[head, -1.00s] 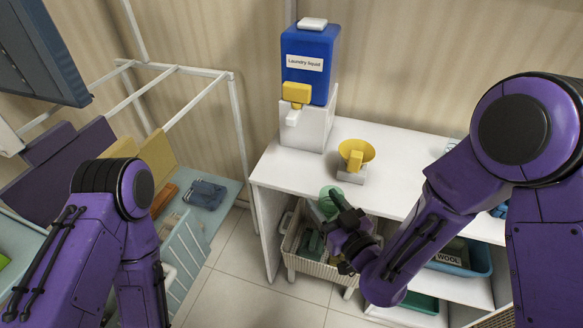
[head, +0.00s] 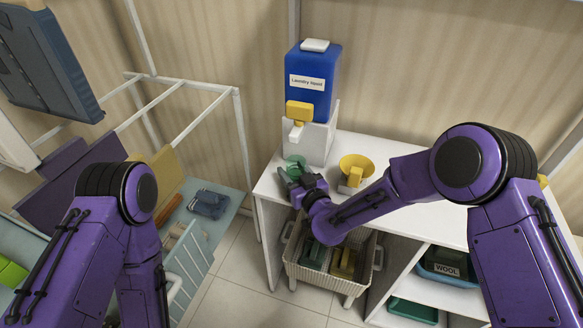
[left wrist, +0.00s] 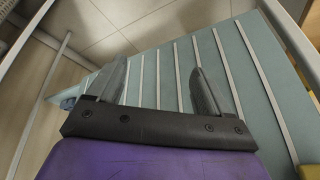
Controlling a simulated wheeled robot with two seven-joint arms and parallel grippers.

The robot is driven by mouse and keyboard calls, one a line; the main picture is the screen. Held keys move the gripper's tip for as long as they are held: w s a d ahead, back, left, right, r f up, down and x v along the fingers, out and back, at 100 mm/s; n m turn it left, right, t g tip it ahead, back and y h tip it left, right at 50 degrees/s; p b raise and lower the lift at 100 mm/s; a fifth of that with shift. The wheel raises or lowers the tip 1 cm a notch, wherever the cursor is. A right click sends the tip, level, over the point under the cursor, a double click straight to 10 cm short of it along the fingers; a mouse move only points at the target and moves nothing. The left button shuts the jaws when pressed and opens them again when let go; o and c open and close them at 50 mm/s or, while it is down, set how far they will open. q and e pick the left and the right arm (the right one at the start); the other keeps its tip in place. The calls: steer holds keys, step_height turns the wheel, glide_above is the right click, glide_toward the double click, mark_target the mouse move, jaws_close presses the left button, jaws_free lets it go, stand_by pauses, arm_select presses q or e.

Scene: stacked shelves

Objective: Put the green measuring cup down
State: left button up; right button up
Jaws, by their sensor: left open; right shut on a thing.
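The green measuring cup (head: 294,163) is at the front left of the white shelf top, just below the spout of the blue laundry liquid dispenser (head: 311,85). My right gripper (head: 290,179) is shut on the cup, reaching in from the right. The gripper hides part of the cup, and I cannot tell whether the cup touches the shelf top. My left gripper (left wrist: 160,85) is open and empty in the left wrist view, over a pale teal slatted surface.
A basket (head: 330,275) with folded items sits below. A blue bin labelled WOOL (head: 447,270) is on a lower shelf. A drying rack (head: 185,82) is at left.

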steer(key=shift+x, duration=0.75)
steer(key=shift+p, duration=0.4)
steer(key=shift+s+d+f, duration=0.1)
steer(key=shift+f, duration=0.1)
steer(key=shift+f+b, duration=0.15)
steer(key=shift+b, duration=0.25)
steer(key=o, duration=1.1)
